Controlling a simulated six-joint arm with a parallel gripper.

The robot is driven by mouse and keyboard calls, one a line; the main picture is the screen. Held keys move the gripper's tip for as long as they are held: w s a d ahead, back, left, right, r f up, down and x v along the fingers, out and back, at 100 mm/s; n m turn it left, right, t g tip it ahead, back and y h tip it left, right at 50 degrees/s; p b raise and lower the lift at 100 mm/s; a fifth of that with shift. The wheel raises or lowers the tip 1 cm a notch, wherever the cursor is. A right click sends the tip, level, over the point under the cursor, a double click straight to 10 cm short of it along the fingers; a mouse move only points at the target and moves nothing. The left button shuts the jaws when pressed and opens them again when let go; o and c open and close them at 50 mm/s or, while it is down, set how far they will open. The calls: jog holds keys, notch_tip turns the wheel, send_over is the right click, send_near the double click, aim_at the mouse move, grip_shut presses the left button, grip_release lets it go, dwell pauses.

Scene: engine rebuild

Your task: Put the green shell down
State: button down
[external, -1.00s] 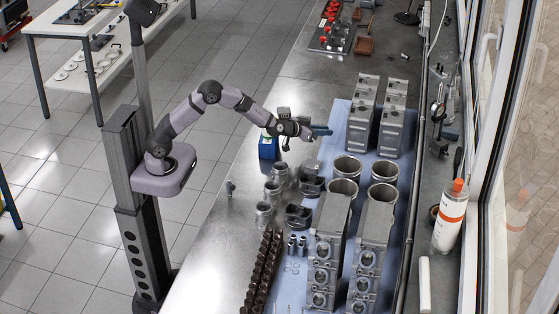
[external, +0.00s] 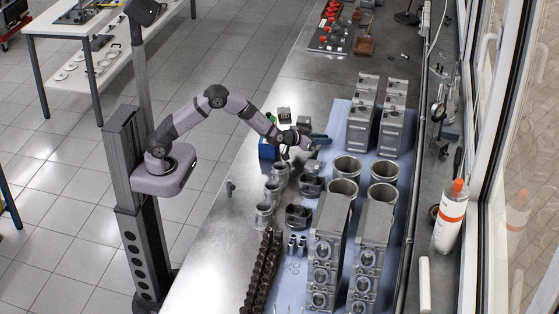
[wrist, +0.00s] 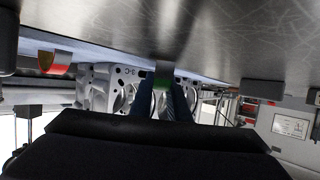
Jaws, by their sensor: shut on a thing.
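The green shell (wrist: 163,82) is a small curved metal strip with a green band, seen in the wrist view between the fingertips of my gripper (wrist: 165,96). The two dark fingers are shut on it. Its metal part reaches up toward the grey metal surface in the picture; I cannot tell whether it touches that surface. In the external view my gripper (external: 312,147) is low over the bench, near the left edge of the blue mat (external: 337,120). The shell is too small to make out there.
A red-marked shell (wrist: 60,63) shows at the left in the wrist view. Grey cylinder liners (external: 347,167) and engine blocks (external: 330,225) stand right of and below my gripper. Tall grey castings (external: 362,112) stand behind it. Pistons (external: 311,186) sit just below it.

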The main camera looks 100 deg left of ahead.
jog(key=c, duration=1.7)
grip_release()
jog(key=shift+f, duration=0.15)
jog(key=shift+r, duration=0.3)
jog(key=shift+s+d, duration=0.2)
jog(key=b+v, duration=0.1)
jog(key=v, duration=0.3)
jog(key=shift+s+d, duration=0.15)
jog(key=shift+r+p, duration=0.3)
jog(key=shift+r, duration=3.3)
